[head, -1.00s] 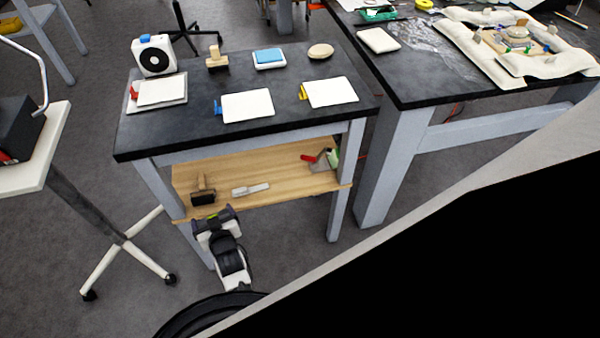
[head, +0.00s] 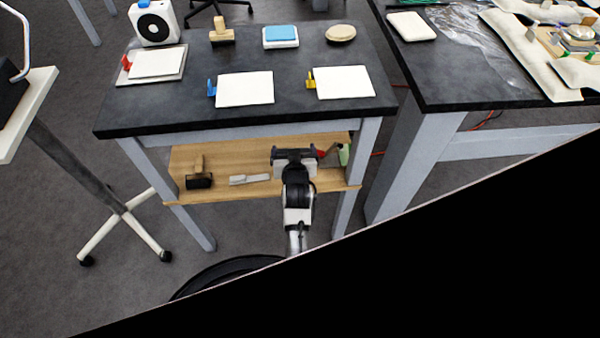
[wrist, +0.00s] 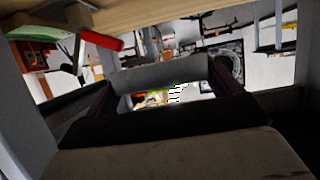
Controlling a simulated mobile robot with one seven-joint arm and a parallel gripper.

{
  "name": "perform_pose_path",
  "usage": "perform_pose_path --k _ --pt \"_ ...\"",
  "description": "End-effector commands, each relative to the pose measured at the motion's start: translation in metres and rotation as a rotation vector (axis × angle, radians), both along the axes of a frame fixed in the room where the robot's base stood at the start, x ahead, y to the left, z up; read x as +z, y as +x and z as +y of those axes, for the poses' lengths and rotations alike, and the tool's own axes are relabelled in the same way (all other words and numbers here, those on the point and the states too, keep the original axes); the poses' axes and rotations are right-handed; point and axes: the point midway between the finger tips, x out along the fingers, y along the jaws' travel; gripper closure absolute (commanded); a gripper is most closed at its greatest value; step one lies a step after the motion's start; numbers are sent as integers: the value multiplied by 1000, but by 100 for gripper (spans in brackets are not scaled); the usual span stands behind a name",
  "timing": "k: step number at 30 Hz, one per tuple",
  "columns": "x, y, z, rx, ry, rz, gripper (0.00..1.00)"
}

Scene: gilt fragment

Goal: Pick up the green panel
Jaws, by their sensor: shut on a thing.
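In the head view, my gripper (head: 294,156) is in front of the table's lower shelf, near its right half. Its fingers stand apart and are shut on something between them. In the wrist view, a grey piece (wrist: 160,72) spans the dark fingers; its green side, if it has one, does not show. No thing is clearly a green panel. A small light-green object (head: 344,155) is at the shelf's right end, behind and right of my gripper. In the wrist view, a flat green patch (wrist: 32,32) is at upper left; I cannot tell what it is.
The wooden shelf (head: 228,192) holds a brush (head: 198,178), a pale tool (head: 250,179) and a red-handled tool (head: 321,153). The black tabletop (head: 200,108) above carries white pads and other items. A table leg (head: 358,165) is right of my gripper. A wheeled stand (head: 122,215) is at left.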

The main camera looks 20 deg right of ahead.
Motion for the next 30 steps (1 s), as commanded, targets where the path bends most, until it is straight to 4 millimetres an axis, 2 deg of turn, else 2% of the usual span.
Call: perform_pose_path --k 9,14,20,23,30 --pt "-49 -2 -6 -10 3 4 36" --pt "-64 -1 -6 -9 2 2 36" --pt "-92 -1 -6 -10 2 4 36" --pt "-98 -1 -6 -10 2 2 36" --pt "-99 -1 -6 -10 1 1 36"
